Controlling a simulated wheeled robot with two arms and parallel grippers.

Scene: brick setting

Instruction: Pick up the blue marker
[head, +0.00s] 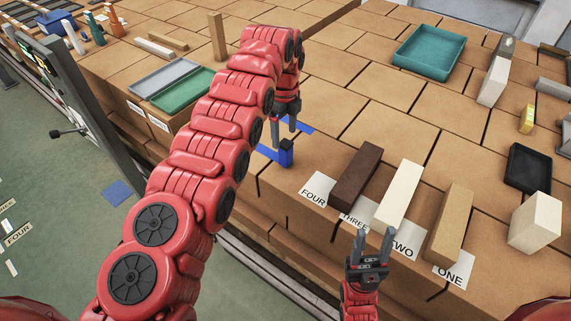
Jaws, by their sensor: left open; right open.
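A small upright blue piece with a black top, which looks like the blue marker (286,158), stands near the front edge of the brick surface. My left gripper (284,137) points down just above it, with its fingers open. The fingers are close around or just over the black top; I cannot tell whether they touch it. Flat blue strips (298,125) lie on the surface behind and beside it, partly hidden by the gripper. My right gripper (375,234) is open and empty in front of the surface's edge, near the labels.
Brown (356,176), white (400,195) and tan (450,224) blocks lie by the numbered labels. A white block (534,222) and black tray (528,168) are at right. A teal tray (429,52) is behind; a green tray (183,90) is at left. The middle surface is clear.

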